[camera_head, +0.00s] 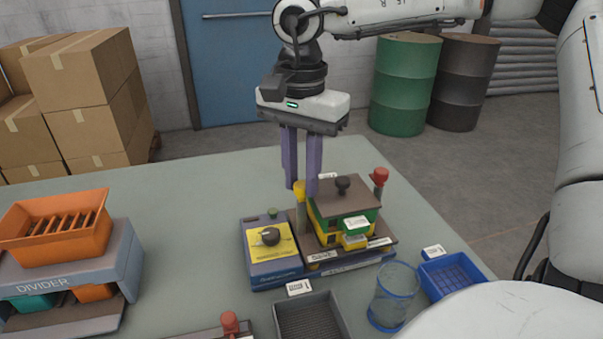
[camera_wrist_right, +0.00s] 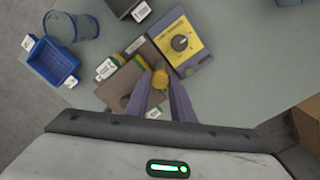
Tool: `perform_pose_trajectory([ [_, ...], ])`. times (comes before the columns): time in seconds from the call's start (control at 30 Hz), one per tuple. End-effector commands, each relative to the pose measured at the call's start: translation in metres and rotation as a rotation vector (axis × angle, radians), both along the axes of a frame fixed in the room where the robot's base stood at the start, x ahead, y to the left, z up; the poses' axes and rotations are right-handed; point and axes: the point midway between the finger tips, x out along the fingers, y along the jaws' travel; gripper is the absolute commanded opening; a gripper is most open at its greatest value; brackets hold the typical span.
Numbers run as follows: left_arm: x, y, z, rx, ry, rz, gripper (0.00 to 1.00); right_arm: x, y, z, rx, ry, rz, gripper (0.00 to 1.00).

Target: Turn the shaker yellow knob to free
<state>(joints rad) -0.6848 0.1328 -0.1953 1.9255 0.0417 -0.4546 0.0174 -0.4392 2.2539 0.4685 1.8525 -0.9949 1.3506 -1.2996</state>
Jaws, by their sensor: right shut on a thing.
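The yellow knob (camera_head: 299,188) stands on a post at the left side of the shaker (camera_head: 343,218), a green and yellow box machine on a brown base. My right gripper (camera_head: 302,186) comes down from above with its two purple fingers on either side of the knob. In the right wrist view, the yellow knob (camera_wrist_right: 160,79) sits between the fingertips (camera_wrist_right: 165,84), and the fingers are closed on it. The fingers partly hide the knob in the head view. My left gripper is not in view.
A control box (camera_head: 270,248) with a yellow face and black dial stands left of the shaker. A red knob (camera_head: 380,176) is at its right. A grey tray (camera_head: 310,318), clear cup (camera_head: 392,297) and blue tray (camera_head: 452,275) lie in front. The divider (camera_head: 75,272) stands left.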

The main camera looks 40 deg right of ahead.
Motion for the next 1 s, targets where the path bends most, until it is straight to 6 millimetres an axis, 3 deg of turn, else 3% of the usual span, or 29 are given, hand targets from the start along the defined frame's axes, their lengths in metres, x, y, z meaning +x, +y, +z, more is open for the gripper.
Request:
perform_pose_trajectory([
  [0.6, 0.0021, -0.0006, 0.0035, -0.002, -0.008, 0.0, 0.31, 0.0006, 0.0001, 0.0007, 0.0, -0.003, 0.044, 0.0],
  [0.63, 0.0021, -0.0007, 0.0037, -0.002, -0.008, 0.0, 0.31, 0.0006, 0.0001, 0.0007, 0.0, -0.003, 0.044, 0.23],
  [0.73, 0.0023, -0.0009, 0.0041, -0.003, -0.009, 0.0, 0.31, 0.0006, 0.0001, 0.0006, 0.0, -0.002, 0.044, 0.4],
  [1.0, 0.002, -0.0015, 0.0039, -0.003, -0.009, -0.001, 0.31, 0.0003, 0.0001, 0.0005, 0.0, -0.001, 0.043, 0.4],
])
